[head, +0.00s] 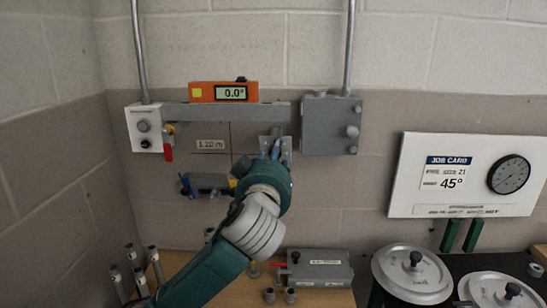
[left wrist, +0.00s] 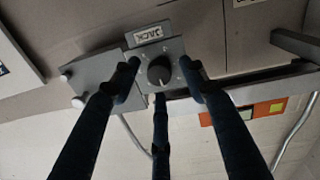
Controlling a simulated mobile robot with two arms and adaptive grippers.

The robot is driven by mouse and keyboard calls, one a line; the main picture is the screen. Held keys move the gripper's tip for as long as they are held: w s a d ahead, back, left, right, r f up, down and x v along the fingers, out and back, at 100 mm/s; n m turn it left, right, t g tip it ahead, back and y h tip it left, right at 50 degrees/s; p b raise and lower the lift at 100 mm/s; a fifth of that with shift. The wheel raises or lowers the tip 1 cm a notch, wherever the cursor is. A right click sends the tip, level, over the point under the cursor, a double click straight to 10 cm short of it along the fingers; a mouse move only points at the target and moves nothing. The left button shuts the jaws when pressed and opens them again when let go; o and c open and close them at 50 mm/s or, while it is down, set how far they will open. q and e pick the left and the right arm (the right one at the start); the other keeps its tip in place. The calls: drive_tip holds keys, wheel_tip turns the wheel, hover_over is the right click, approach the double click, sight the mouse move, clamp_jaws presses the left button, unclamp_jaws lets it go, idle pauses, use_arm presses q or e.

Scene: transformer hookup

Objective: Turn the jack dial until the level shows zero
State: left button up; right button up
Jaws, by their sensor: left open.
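The orange level (head: 223,92) sits on the grey beam in the head view, and its display reads 0.0°. It also shows at the lower right of the left wrist view (left wrist: 254,111). The black jack dial (left wrist: 159,70) is on a grey plate under a JACK label (left wrist: 149,36), with its white mark toward the bottom of the left wrist view. My left gripper (head: 276,149) is in front of the jack plate. Its three fingers are open and spread around the dial, with visible space at the sides. The arm hides the dial in the head view. My right gripper is not in view.
The grey beam (head: 205,115) carries the level. A grey box (head: 331,125) is close right of my gripper, and a white switch box (head: 147,128) is at left. A job card board (head: 467,175) is on the right. Below are a grey case (head: 320,268) and round lids (head: 412,273).

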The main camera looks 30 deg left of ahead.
use_arm(q)
drive_tip(key=v, duration=0.7)
drive_tip(key=shift+s, duration=0.15)
drive_tip(key=shift+d+f, duration=0.1)
